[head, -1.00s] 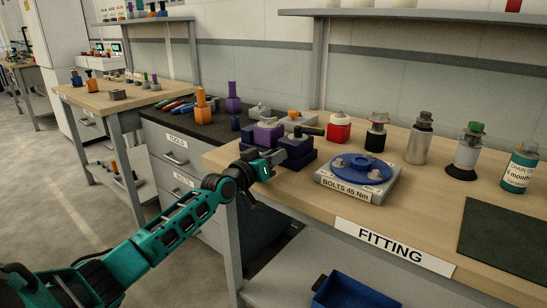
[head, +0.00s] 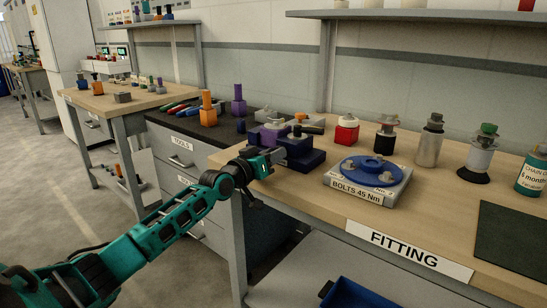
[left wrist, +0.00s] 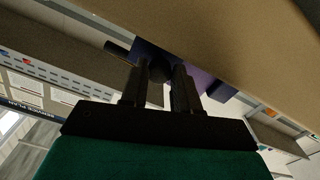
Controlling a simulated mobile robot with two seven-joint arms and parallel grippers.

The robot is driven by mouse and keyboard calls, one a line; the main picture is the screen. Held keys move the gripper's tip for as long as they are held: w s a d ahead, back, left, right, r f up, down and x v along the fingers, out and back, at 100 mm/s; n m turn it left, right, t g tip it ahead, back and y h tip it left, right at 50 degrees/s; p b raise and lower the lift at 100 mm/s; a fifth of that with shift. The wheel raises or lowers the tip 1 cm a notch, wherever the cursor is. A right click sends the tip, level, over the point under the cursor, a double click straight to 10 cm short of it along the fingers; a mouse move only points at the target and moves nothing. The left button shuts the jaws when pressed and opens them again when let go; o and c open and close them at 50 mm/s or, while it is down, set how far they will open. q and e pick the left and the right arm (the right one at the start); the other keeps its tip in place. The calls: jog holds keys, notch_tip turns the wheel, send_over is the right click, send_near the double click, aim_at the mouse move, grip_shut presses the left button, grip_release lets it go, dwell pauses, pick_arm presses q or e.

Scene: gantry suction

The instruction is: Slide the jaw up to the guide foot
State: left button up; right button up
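A dark blue and purple vise-like fixture (head: 304,158) stands at the left end of the fitting bench, with small grey and dark parts on top. I cannot tell which part is the jaw and which the guide foot. My left gripper (head: 279,155) is at its near left side. In the left wrist view the two black fingers of my left gripper (left wrist: 161,85) are apart, with a dark round knob (left wrist: 159,70) between their tips. The purple-blue body (left wrist: 197,78) shows behind them. I cannot tell whether the fingers press on the knob. My right gripper is out of view.
The fitting bench (head: 290,189) also bears a grey plate with a blue flange (head: 366,171), a red block (head: 346,133) and several cylinders at the back. A dark tool cabinet with orange (head: 208,112) and purple (head: 238,103) pieces stands to the left. A blue bin (head: 352,294) lies below.

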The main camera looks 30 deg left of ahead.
pick_arm(q)
jog(key=o, duration=0.4)
jog(key=shift+s, duration=0.1)
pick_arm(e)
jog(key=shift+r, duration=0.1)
pick_arm(q)
jog(key=shift+s+p, duration=0.3)
jog(key=shift+s, duration=0.2)
jog(key=s+p, duration=0.2)
jog(key=s, duration=0.9)
jog(key=shift+s+a, duration=0.35)
jog(key=shift+a, duration=0.1)
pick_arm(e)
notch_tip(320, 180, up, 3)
